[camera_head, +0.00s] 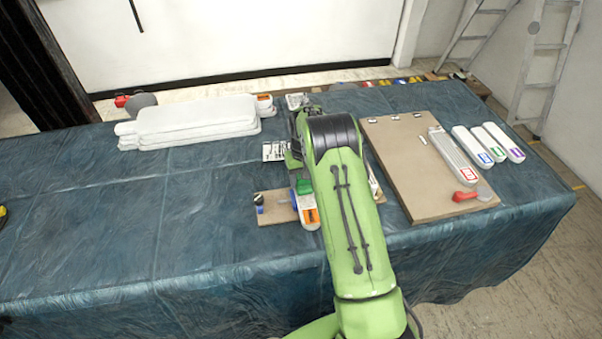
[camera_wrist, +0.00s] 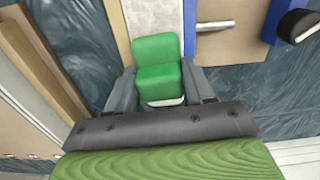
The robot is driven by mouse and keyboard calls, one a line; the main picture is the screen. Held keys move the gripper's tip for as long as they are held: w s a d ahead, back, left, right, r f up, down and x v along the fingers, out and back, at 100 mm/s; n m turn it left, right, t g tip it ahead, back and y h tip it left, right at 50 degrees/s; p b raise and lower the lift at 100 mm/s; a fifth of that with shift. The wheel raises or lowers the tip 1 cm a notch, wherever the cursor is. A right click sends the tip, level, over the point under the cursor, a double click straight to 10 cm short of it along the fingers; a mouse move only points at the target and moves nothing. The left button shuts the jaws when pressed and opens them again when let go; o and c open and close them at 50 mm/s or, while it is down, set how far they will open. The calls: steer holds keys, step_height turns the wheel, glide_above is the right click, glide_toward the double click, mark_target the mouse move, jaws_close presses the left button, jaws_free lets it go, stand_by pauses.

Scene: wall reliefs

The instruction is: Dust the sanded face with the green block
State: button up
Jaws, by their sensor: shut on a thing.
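My gripper (camera_wrist: 161,88) is shut on the green block (camera_wrist: 158,80), its fingers on either side. A second green part (camera_wrist: 155,47) shows just beyond it, and I cannot tell whether it is the same piece. A white strip shows under the held part. In the head view, green (camera_head: 303,186) shows left of my arm, by a white rounded piece with an orange label (camera_head: 309,214). A small wooden board (camera_head: 277,212) with a blue fitting lies there; the wrist view shows a tan board (camera_wrist: 228,30) too. I cannot tell which surface is the sanded face, or whether the block touches it.
White slabs (camera_head: 195,122) are stacked at left.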

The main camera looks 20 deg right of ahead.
mark_target(305, 190)
steer(key=shift+s+a+f+b, duration=0.1)
steer(key=shift+s+a+b, duration=0.15)
steer(key=shift+s, duration=0.6)
steer(key=shift+s+a+b, duration=0.1)
steer(key=shift+s+b, duration=0.1)
steer(key=shift+s, duration=0.65)
steer(key=shift+s+a+f+b, duration=0.1)
steer(key=shift+s+a+b, duration=0.15)
steer(key=shift+s, duration=0.6)
steer(key=shift+s+a+r+b, duration=0.1)
steer(key=shift+s+b, duration=0.05)
steer(key=shift+s, duration=0.5)
steer(key=shift+s+a+r+b, duration=0.1)
steer(key=shift+s+b, duration=0.05)
steer(key=shift+s, duration=0.45)
steer(key=shift+f, duration=0.15)
steer(key=shift+w+d+p, duration=0.25)
steer(key=shift+w+p, duration=0.05)
steer(key=shift+w, duration=0.8)
steer(key=shift+w+d+p, duration=0.2)
steer(key=shift+w+p, duration=0.05)
steer(key=shift+w, duration=0.8)
steer(key=shift+w+d+p, duration=0.3)
steer(key=shift+w, duration=1.2)
steer(key=shift+w+d+p, duration=0.25)
steer(key=shift+w+d, duration=0.05)
steer(key=shift+w, duration=1.2)
steer(key=shift+w+d+p, duration=0.3)
steer(key=shift+w, duration=1.2)
